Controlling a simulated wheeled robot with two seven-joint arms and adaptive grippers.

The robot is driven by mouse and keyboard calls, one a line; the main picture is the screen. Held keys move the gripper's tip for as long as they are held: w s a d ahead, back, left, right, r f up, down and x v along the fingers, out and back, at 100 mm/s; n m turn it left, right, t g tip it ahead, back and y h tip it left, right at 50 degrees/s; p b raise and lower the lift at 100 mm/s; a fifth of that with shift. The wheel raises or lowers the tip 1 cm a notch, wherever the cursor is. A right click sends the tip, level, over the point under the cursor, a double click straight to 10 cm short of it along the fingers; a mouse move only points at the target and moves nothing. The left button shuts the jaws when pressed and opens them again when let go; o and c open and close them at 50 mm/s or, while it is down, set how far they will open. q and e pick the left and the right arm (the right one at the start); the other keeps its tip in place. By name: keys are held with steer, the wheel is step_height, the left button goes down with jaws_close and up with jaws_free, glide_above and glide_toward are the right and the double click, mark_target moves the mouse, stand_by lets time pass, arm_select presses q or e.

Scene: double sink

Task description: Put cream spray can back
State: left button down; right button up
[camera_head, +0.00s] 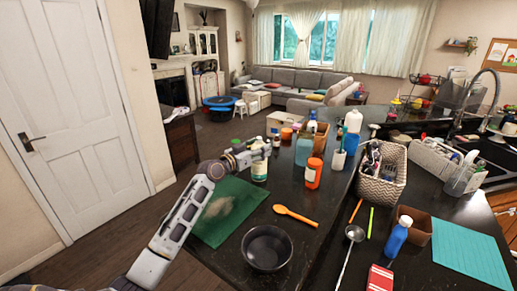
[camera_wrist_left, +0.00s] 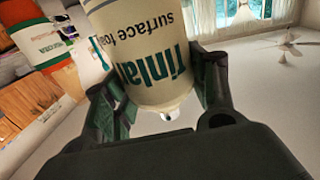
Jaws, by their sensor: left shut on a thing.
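The cream spray can (camera_head: 260,171) has a cream body with green and teal lettering. It stands roughly upright at the left part of the dark counter, and I cannot tell whether its base touches the counter. My left gripper (camera_head: 258,153) is shut on its upper part and hides some of it. In the left wrist view the can (camera_wrist_left: 150,50) appears upside down, with "surface foa" and part of a brand name readable, between the fingers of the gripper (camera_wrist_left: 160,85). My right gripper is not in view.
An orange-and-white bottle (camera_head: 313,173) stands close right of the can. Several other bottles crowd behind it. A green mat (camera_head: 215,225), an orange spoon (camera_head: 295,215) and a dark bowl (camera_head: 267,248) lie in front. A woven basket (camera_head: 381,190) stands to the right.

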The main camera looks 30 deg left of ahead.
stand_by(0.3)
arm_select(q)
steer(key=c, duration=0.9)
jaws_free()
steer(key=shift+f, duration=0.1)
steer(key=o, duration=0.4)
steer(key=b+v, duration=0.3)
steer(key=v, duration=0.9)
